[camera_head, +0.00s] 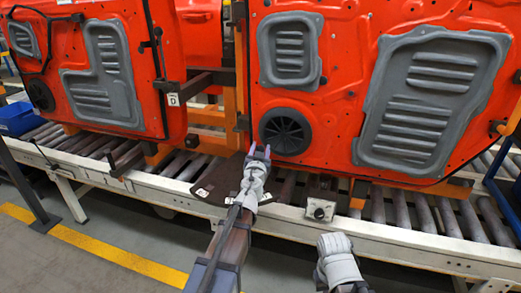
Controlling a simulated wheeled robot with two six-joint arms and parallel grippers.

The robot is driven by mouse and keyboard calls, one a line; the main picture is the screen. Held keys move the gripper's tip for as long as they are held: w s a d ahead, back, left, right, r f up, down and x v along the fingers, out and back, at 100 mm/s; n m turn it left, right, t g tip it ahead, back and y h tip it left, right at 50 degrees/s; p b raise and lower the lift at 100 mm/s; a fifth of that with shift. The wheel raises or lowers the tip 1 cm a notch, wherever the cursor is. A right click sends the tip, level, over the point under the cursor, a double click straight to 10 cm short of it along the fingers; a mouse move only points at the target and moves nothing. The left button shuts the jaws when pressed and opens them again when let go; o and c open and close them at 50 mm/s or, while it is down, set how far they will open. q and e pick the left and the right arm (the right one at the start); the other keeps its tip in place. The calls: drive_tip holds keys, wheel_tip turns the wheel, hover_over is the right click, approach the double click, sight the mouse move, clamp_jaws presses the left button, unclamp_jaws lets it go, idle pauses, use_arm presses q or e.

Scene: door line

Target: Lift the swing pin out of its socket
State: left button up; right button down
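My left gripper (259,151) reaches up from the bottom of the head view, in front of the gap between two orange door panels. A dark latch bar (195,82) with a small "D" label (173,99) crosses the gap, above and left of the fingers. I cannot make out which small part is the swing pin or its socket. My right gripper (338,262) is low, right of centre; its fingers are not visible.
The right door panel (345,60) and left door panel (145,25) stand on orange supports over a roller conveyor (410,215). A small control box (320,208) is on the pale front rail. A blue bin (17,118) is at far left. The floor in front has a yellow line.

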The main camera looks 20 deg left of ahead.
use_arm(q)
clamp_jaws()
idle(1.0)
